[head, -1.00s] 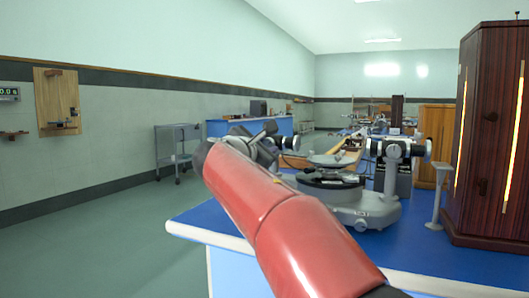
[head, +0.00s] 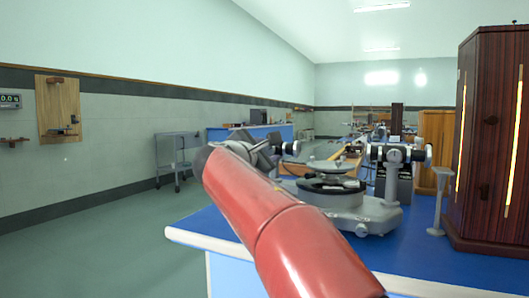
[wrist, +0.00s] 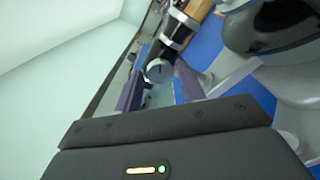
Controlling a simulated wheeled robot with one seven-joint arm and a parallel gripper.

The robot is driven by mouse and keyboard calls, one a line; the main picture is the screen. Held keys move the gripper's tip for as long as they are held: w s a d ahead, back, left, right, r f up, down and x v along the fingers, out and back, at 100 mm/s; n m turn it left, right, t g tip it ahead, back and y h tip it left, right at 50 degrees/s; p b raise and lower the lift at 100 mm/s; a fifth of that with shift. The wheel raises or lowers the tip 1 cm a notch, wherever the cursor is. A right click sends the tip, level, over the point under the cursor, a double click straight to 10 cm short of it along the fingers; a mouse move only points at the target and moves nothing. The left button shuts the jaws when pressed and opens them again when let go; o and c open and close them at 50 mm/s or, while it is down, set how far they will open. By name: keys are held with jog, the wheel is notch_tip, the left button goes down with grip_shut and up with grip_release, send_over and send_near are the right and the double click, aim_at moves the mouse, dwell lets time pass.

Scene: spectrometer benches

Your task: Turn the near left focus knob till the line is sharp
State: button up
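The spectrometer (head: 365,212) stands on the near blue bench, with its grey base and round table in view. A round silver focus knob (wrist: 158,70) shows in the wrist view at the side of a black and silver tube (wrist: 178,32). My gripper (wrist: 161,75) has one finger on each side of this knob. I cannot tell whether the fingers touch it. In the head view my gripper (head: 262,145) is at the left end of the instrument, and my red arm partly hides it. The line cannot be seen.
A tall dark wooden cabinet (head: 490,130) with glowing slits stands on the bench at the right. The near bench's edge (head: 225,244) is close to my arm. Open floor (head: 100,235) lies to the left, with a grey trolley (head: 178,150) beyond.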

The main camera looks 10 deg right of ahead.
jog(key=shift+o, duration=0.9)
jog(key=v, duration=0.8)
